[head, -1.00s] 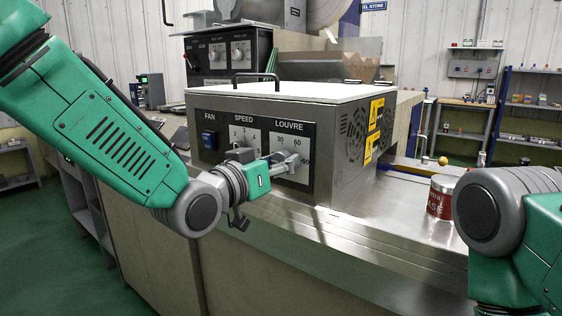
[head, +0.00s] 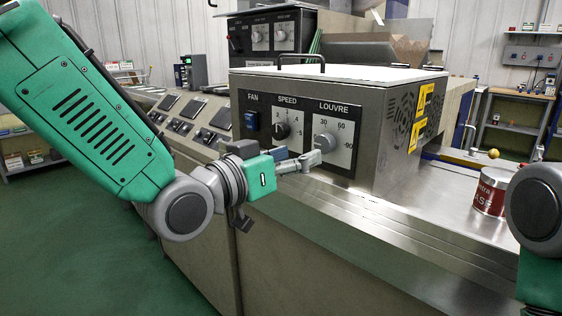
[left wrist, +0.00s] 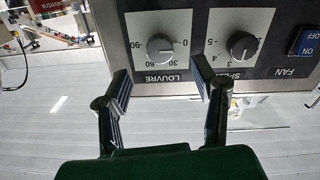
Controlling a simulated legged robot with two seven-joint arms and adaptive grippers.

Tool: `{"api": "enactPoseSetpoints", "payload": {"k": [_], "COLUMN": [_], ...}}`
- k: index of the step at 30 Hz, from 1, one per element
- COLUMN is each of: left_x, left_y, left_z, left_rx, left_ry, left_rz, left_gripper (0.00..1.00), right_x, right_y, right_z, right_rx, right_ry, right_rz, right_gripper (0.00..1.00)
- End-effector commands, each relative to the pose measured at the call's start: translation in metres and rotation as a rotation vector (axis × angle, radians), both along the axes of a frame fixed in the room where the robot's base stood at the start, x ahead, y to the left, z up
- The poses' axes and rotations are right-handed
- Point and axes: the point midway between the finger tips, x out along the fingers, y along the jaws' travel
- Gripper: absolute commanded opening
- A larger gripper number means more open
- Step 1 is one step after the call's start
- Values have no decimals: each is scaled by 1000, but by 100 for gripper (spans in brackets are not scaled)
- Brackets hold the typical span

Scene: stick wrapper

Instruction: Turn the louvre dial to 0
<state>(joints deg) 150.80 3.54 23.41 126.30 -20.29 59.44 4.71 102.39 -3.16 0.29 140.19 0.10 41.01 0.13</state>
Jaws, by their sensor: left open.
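The louvre dial (head: 326,142) is a grey round knob on a white scale plate at the right of the control panel. It also shows upside down in the left wrist view (left wrist: 160,47), with 0, 30, 60 and 90 around it. I cannot tell its exact setting. My left gripper (head: 308,161) is just below and in front of the dial, apart from it. In the left wrist view the two fingers (left wrist: 161,82) are spread and empty, with the dial beyond the gap between them. My right gripper is out of view; only part of that arm shows.
The speed dial (head: 282,130) and blue fan switch (head: 251,120) sit left of the louvre dial. The steel control box (head: 400,165) stands on a metal counter. A red tin (head: 491,192) is on the counter at right, near my right arm.

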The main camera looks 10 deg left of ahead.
Motion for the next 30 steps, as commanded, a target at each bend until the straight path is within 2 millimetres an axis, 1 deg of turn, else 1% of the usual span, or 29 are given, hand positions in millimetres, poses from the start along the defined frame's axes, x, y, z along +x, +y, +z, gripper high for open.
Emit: {"api": "enactPoseSetpoints", "payload": {"k": [1, 3, 9, 18, 20, 21, 23, 26, 27, 29, 30], "left_x": [-8, -16, -29, -30, -30, -30, -28, -27, -29, -36, -43], "left_y": [6, 13, 22, 23, 24, 25, 29, 42, 50, 62, 72], "left_z": [0, 0, 0, -1, -3, -9, -25, -75, -102, -145, -174], "left_rx": [-2, -1, 0, 0, 2, 7, 19, 58, 80, 119, 146], "left_ry": [2, 2, 0, 0, 6, 19, 55, 164, 224, 323, 391], "left_rz": [1, 1, 0, 0, 1, 5, 17, 54, 73, 103, 125], "left_gripper": [53, 53, 53, 53, 53, 53, 53, 53, 53, 53, 53], "right_x": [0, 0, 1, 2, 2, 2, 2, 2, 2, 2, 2], "right_y": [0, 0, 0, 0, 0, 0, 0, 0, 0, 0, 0], "right_z": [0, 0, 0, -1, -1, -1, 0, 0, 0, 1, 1], "right_rx": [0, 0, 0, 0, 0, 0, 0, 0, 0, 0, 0], "right_ry": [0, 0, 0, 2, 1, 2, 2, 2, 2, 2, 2], "right_rz": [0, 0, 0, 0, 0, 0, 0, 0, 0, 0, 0], "right_gripper": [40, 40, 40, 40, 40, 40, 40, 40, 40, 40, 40]}}
